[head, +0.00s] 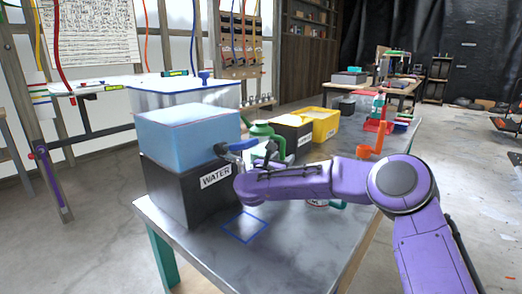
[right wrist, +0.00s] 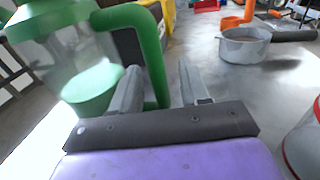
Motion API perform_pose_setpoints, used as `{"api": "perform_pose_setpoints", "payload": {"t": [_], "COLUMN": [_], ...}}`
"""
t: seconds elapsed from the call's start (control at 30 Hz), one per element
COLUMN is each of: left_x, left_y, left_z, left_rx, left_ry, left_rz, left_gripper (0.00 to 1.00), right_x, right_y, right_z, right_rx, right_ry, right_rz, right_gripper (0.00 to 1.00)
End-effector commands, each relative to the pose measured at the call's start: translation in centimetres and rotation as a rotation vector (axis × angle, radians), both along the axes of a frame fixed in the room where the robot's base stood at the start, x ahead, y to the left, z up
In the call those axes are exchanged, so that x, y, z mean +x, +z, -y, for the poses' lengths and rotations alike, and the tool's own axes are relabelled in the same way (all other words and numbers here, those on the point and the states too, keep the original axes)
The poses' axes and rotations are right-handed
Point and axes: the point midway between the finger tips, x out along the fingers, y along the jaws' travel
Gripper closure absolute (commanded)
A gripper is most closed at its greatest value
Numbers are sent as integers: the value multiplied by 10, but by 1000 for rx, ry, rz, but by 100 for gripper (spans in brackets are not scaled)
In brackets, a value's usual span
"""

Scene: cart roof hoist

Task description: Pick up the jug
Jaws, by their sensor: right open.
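The jug (head: 262,131) is green and stands on the table behind my right forearm in the head view, partly hidden. In the right wrist view the jug (right wrist: 70,45) has a clear body with a green top, base and handle (right wrist: 155,60). My right gripper (right wrist: 160,72) is open at the handle. The upright part of the handle shows between the two fingers, with the left finger between it and the body. I cannot tell whether a finger touches it. In the head view the fingers are hidden by the arm. My left gripper is not in view.
A black box marked WATER (head: 180,190) with a blue block (head: 190,128) on top and a tap stands left. A blue square outline (head: 246,227) marks the table. A yellow bin (head: 325,120) is behind. The right wrist view shows a grey pot (right wrist: 243,47) and a red-white can (right wrist: 303,145).

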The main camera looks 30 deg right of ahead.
Motion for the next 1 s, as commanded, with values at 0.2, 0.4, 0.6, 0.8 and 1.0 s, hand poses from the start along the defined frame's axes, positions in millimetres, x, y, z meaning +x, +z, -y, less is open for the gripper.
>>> {"api": "perform_pose_setpoints", "payload": {"t": [0.2,0.4,0.6,0.8,1.0], "left_x": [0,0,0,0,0], "left_y": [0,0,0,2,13], "left_z": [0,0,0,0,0], "left_rx": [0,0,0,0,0], "left_ry": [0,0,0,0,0], "left_rz": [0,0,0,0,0], "left_gripper": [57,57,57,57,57], "right_x": [5,4,4,4,5], "right_y": [0,0,1,4,28], "right_z": [7,7,7,7,6], "right_rx": [0,0,0,1,0], "right_ry": [1,0,0,1,2], "right_rz": [0,0,4,3,6], "right_gripper": [55,94,100,100,100]}}
